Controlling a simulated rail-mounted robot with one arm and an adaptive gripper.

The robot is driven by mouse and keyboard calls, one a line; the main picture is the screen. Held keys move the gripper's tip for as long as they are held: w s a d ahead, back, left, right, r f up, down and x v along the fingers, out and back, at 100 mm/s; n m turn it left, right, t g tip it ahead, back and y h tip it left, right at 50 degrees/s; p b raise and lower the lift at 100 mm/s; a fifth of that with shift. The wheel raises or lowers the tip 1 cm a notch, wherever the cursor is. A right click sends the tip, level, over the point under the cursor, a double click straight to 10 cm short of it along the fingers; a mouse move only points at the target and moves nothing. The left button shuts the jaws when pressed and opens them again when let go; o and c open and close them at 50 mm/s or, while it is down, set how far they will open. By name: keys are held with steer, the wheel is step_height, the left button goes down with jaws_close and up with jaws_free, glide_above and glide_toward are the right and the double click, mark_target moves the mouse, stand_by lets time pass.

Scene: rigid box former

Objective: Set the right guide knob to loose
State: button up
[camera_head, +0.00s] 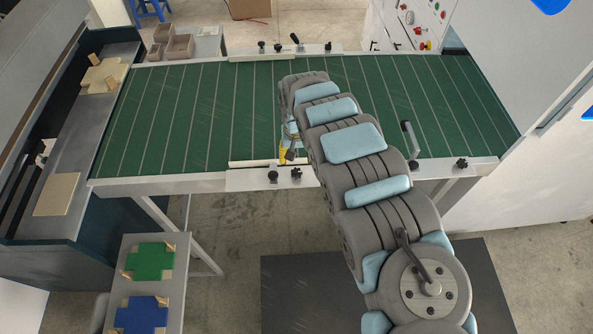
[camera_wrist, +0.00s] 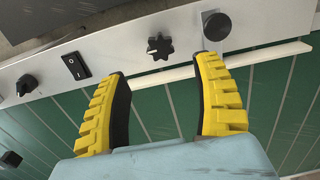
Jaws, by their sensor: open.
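In the wrist view a black star-shaped knob (camera_wrist: 160,46) sits on the light metal side plate (camera_wrist: 118,50). A black round knob (camera_wrist: 215,25) is to its right. My gripper (camera_wrist: 163,68) has two yellow ribbed fingers spread apart and empty. The star knob lies just beyond the gap between the fingertips, with no clear contact. In the head view my gripper (camera_head: 287,153) is partly hidden by my arm, over the near belt edge. A star knob (camera_head: 296,173) and another dark knob (camera_head: 273,176) show on the near plate. I cannot read any knob's setting.
A rocker switch (camera_wrist: 75,66) and a pointer knob (camera_wrist: 27,85) share the plate. A white guide bar (camera_wrist: 165,77) runs along the green belt (camera_head: 190,110). More knobs (camera_head: 278,47) stand on the far side. A dark lever (camera_head: 410,139) rises right of my arm.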

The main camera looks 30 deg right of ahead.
mark_target(297, 172)
steer(key=shift+a+f, duration=0.15)
steer(key=shift+f, duration=3.75)
steer(key=shift+f, duration=0.1)
steer(key=c, duration=1.2)
